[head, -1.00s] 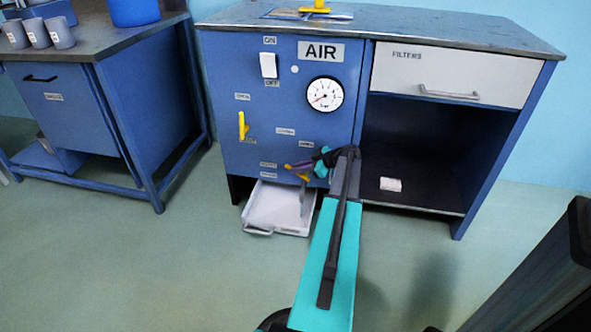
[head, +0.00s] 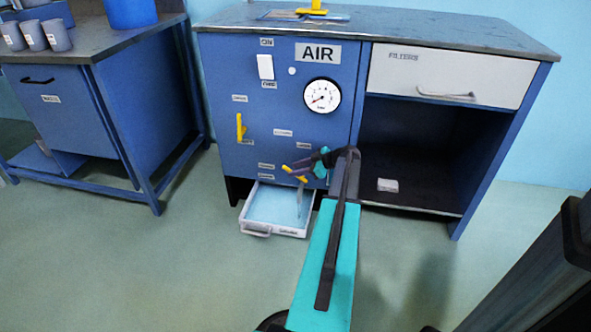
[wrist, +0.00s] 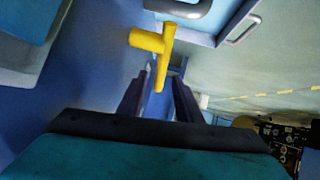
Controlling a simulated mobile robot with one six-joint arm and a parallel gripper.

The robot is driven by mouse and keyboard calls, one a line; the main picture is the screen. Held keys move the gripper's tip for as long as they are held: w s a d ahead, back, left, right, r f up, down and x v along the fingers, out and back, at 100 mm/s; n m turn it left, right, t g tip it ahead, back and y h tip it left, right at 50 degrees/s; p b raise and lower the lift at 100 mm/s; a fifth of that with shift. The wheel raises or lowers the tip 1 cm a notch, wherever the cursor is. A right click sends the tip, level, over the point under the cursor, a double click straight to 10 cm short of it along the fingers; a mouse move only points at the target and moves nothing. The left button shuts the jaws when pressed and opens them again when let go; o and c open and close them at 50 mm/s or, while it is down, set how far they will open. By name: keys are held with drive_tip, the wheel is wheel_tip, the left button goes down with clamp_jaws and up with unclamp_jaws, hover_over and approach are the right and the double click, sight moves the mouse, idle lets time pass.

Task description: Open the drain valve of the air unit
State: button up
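The air unit (head: 262,125) is a blue cabinet with an AIR sign and a round gauge. Low on its front is the yellow drain valve handle (head: 287,168), partly hidden by my gripper (head: 306,168). In the wrist view the yellow handle (wrist: 163,55) has a round stub and a long lever. The lever's lower end lies between the two dark fingers of my gripper (wrist: 163,75), with gaps at the sides. A pulled-out white tray (head: 262,232) stands below, its inside pale blue. A thin pale vertical streak (head: 299,203) shows above it.
A second yellow lever (head: 240,127) and a white switch (head: 265,67) are higher on the panel. To the right are a FILTERS drawer (head: 446,78) and an open shelf with a small white block (head: 388,185). A blue bench (head: 150,110) stands left. The floor in front is clear.

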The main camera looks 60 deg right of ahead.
drive_tip(key=p+v, duration=0.3)
drive_tip(key=v, duration=1)
drive_tip(key=shift+w, duration=0.1)
